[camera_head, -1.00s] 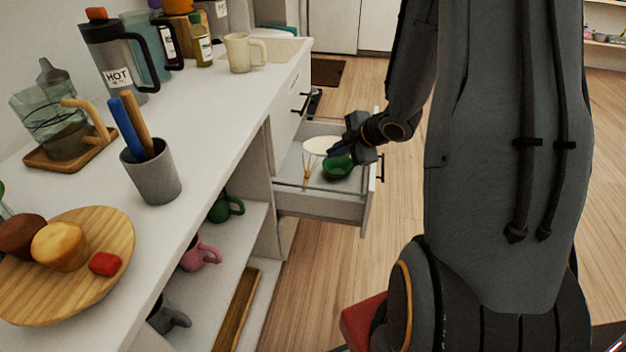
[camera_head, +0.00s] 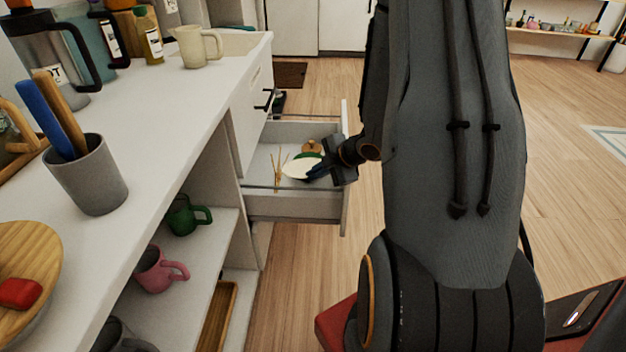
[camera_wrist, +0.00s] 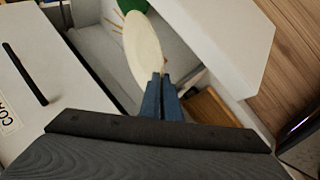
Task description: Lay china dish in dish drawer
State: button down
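The china dish (camera_head: 302,167) is a cream-white, shallow round plate. My gripper (camera_head: 318,172) is shut on its rim, within the open dish drawer (camera_head: 290,204). In the wrist view the dish (camera_wrist: 143,45) stretches away from the blue fingertips (camera_wrist: 160,98), seen at a slant. I cannot tell whether it touches the drawer floor. A green bowl (camera_head: 308,156) shows behind the dish, partly hidden by it; it also appears at the top of the wrist view (camera_wrist: 132,5).
The drawer also holds thin sticks (camera_head: 277,172) at left and a wooden item (camera_head: 312,146) at the back. The white counter (camera_head: 175,100) runs along the left, bearing a grey cup (camera_head: 88,175) and a cream mug (camera_head: 195,46). Mugs stand on the shelf below.

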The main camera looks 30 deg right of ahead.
jog(key=shift+f, duration=0.65)
jog(key=shift+f, duration=0.1)
jog(key=shift+f+b, duration=0.3)
jog(key=shift+f, duration=0.05)
jog(key=shift+f, duration=0.2)
jog(key=c, duration=2.3)
grip_release()
jog(key=shift+o, duration=0.2)
jog(key=shift+a+r, duration=0.1)
jog(key=shift+r, duration=0.05)
